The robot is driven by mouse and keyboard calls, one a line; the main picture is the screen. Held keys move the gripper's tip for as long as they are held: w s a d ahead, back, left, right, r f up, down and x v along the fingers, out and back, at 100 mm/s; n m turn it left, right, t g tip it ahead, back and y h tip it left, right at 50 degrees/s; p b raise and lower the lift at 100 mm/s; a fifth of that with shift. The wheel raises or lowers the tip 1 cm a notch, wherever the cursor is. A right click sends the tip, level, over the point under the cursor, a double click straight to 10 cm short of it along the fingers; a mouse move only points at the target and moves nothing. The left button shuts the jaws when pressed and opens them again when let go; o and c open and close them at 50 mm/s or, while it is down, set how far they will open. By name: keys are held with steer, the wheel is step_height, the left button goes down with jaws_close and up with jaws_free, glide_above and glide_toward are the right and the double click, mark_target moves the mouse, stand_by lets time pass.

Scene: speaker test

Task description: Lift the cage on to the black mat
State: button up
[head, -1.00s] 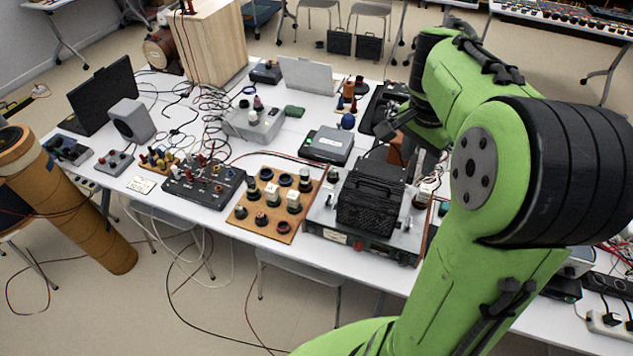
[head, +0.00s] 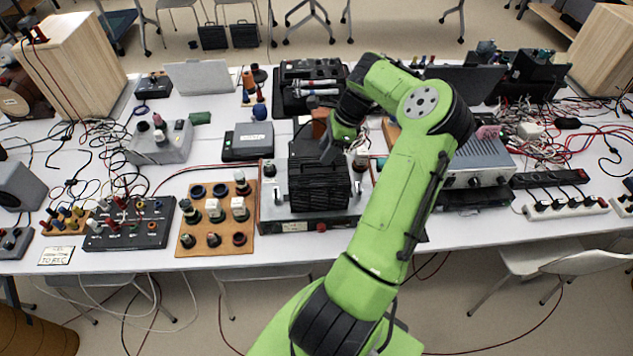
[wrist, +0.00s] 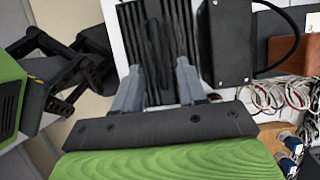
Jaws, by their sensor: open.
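The cage (head: 320,187), a black ribbed box, sits on a grey metal unit near the table's front edge. It also shows in the wrist view (wrist: 158,30) as dark ribs. My gripper (head: 330,152) is open at the cage's upper back side in the head view. In the wrist view, my two grey fingers (wrist: 158,88) point at the ribbed face, one towards each side of it. Whether they touch it I cannot tell. The black mat (head: 291,106) appears to be the dark flat piece at the back of the table, with silver and dark items on it.
Right of my arm are a grey instrument (head: 478,160), power strips (head: 565,208) and tangled wires. The table is crowded.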

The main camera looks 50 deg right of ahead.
mark_target(318, 180)
steer(key=x, duration=0.5)
steer(key=shift+w+a+f, duration=0.15)
steer(key=shift+w+f, duration=0.05)
jaws_close()
stand_by(1.1)
